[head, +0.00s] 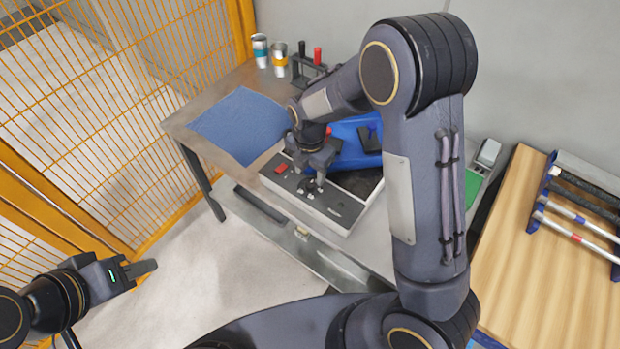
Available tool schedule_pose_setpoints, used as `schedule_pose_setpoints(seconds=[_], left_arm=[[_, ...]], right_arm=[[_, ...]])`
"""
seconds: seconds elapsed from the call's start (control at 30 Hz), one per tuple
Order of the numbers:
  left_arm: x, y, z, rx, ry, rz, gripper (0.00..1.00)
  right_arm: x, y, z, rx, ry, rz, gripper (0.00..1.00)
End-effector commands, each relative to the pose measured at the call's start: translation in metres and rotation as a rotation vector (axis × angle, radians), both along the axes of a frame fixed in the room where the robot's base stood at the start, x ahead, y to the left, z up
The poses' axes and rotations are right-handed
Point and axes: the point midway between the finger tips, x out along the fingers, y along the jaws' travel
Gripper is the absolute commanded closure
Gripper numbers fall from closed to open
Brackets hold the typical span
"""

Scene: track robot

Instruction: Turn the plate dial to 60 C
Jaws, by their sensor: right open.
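The plate unit (343,211) is a light grey box with a dark control panel on the workbench. Its panel carries a red button (281,168) and several small controls. My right gripper (312,184) points down over the panel, with its fingertips close to a small dial-like control. The gripper is open; I cannot tell whether the fingers straddle or touch the dial. The dial's pointer and scale are too small to read, and the gripper partly hides it. My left gripper (146,270) is at the lower left, away from the bench, and its jaw opening is unclear.
A blue mat (240,124) lies on the bench's left, with two cups (260,50) and a dark rack (309,68) behind. A blue bin (350,138) stands behind the unit. A wooden table (535,240) with a rod rack is right. Orange fencing (110,100) borders the left.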

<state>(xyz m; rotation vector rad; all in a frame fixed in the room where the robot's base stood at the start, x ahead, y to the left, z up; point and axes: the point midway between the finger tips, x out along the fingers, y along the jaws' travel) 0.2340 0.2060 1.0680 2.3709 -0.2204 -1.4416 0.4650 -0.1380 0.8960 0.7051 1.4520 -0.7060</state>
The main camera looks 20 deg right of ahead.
Motion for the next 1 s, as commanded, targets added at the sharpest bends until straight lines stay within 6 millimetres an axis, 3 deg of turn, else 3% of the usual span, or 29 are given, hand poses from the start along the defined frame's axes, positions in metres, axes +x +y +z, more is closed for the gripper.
schedule_pose_setpoints(seconds=[0.1, 0.3, 0.63, 0.9, 1.0], left_arm=[[0.0, 0.0, 0.003, 0.0, 0.0, 0.0, 0.68], [0.0, 0.0, 0.005, 0.0, 0.0, 0.0, 0.68], [0.0, 0.0, 0.005, 0.0, 0.0, 0.0, 0.68], [0.0, 0.0, 0.005, 0.0, 0.0, 0.0, 0.68], [0.0, 0.0, 0.005, 0.0, 0.0, 0.0, 0.68]], right_arm=[[-0.001, -0.001, -0.02, -0.003, 0.005, -0.002, 0.5], [-0.001, -0.001, -0.04, 0.0, 0.003, -0.004, 0.5], [-0.001, -0.001, -0.043, 0.001, 0.001, -0.004, 0.51], [-0.001, 0.0, -0.043, 0.001, 0.001, -0.004, 0.86], [-0.001, 0.0, -0.043, 0.001, 0.001, -0.004, 0.94]])
